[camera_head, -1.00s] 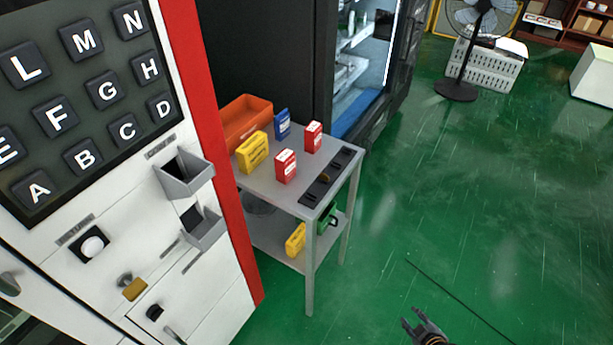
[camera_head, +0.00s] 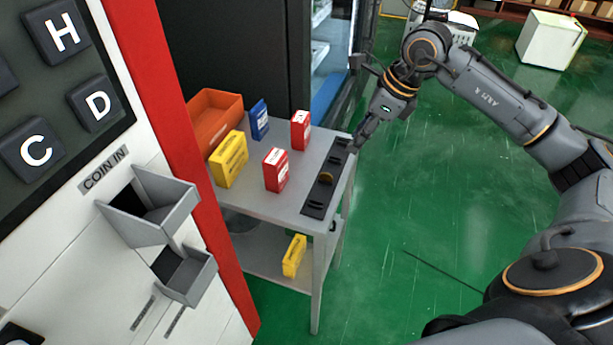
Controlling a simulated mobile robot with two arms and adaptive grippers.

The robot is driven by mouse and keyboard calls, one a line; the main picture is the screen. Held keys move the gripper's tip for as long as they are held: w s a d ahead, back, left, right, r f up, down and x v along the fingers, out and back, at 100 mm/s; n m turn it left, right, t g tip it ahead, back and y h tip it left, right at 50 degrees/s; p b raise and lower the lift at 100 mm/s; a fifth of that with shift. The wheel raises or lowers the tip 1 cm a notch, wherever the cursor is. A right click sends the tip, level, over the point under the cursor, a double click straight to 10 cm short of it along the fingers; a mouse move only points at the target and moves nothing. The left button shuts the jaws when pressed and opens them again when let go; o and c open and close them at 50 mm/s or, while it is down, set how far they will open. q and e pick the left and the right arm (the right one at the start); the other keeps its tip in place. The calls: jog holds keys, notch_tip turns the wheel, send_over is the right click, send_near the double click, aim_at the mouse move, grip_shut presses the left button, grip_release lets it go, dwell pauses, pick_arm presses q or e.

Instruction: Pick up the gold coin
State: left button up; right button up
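The gold coin (camera_head: 326,176) lies in a black slotted tray (camera_head: 318,199) on the right edge of the grey cart's top. It looks small and tan-gold. My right gripper (camera_head: 353,146) is over the far end of that tray, beyond the coin and apart from it. Its fingers are small and dark here, and I cannot tell whether they are open or shut. My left gripper is not in view.
The grey cart (camera_head: 296,205) also holds an orange bin (camera_head: 212,122), a yellow box (camera_head: 229,158), a blue box (camera_head: 259,121) and two red boxes (camera_head: 276,170). The vending machine (camera_head: 75,240) with coin trays stands at left.

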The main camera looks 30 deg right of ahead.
send_over(329, 174)
jog(key=s+d, duration=0.2)
notch_tip(329, 174, down, 7)
jog(key=shift+w+a+f+p, duration=0.1)
jog(key=shift+a+f+p, duration=0.05)
jog(key=shift+f+p, duration=0.2)
jog(key=x, duration=0.1)
jog(key=p+x, duration=0.1)
jog(key=x, duration=0.1)
jog(key=shift+w+a+f, duration=0.15)
jog(key=shift+a, duration=0.15)
jog(key=shift+w+a+f, duration=0.1)
jog(key=shift+w+f, duration=0.1)
jog(key=shift+f, duration=0.35)
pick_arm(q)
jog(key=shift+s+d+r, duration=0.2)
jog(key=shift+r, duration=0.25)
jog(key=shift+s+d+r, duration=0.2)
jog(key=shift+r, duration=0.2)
pick_arm(e)
grip_shut()
